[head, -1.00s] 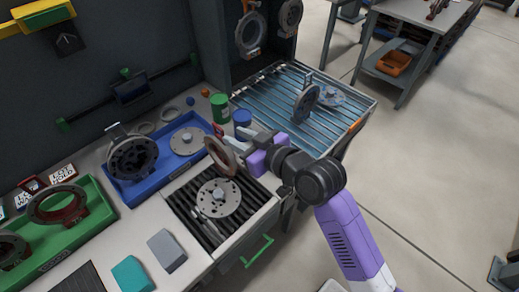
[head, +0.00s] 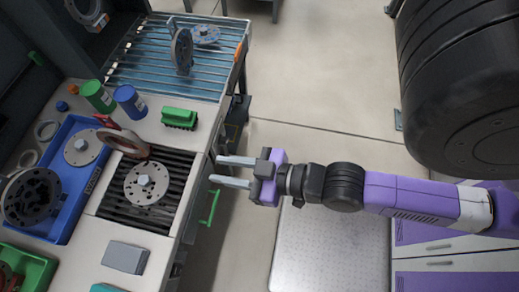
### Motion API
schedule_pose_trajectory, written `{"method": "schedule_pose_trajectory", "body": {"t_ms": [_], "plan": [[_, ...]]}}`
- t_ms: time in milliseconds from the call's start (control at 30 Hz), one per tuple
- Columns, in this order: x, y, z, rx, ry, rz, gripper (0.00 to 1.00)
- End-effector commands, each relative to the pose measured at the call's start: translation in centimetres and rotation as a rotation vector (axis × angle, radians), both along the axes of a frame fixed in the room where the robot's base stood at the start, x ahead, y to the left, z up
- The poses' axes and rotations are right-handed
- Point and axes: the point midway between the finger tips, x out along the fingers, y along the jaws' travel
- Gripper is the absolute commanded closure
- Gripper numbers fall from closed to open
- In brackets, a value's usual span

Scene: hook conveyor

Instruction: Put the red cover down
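The red cover (head: 124,143) is a dull red and grey ring. It rests tilted at the back left corner of the black slatted grate (head: 112,205), close to the blue tray's edge. Whether it also touches the tray, I cannot tell. My gripper (head: 214,170) is open and empty, to the right of the grate, out past the bench's front edge. Its two grey fingers point left, apart from the cover.
A grey round flange (head: 146,184) lies on the grate. The blue tray (head: 93,182) holds a dark round housing (head: 32,195) and a disc (head: 82,147). Green (head: 97,96) and blue (head: 130,100) cans and a green brush (head: 180,118) stand behind.

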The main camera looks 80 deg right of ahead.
Motion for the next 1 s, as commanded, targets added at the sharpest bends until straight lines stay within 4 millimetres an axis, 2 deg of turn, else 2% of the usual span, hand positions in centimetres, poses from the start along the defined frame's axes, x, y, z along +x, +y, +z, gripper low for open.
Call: {"method": "schedule_pose_trajectory", "body": {"t_ms": [33, 100, 200, 300, 367, 500, 667, 767, 833, 1000], "plan": [[-2.1, 0.6, 0.3, 0.003, 0.007, 0.009, 0.71], [-4.0, 1.3, 1.2, 0.008, 0.0, 0.021, 0.71], [-6.2, 2.1, 2.4, 0.015, -0.007, 0.033, 0.71], [-7.5, 2.6, 3.2, 0.021, -0.014, 0.043, 0.71], [-7.9, 2.7, 3.6, 0.022, -0.018, 0.047, 0.61], [-8.2, 2.9, 3.8, 0.024, -0.02, 0.05, 0.35], [-8.1, 2.9, 3.6, 0.024, -0.021, 0.053, 0.35], [-6.9, 3.2, 3.7, 0.024, -0.056, 0.07, 0.35], [-5.3, 3.2, 4.1, 0.015, -0.106, 0.082, 0.35], [0.4, 2.5, 6.0, -0.038, -0.277, 0.113, 0.35]]}}
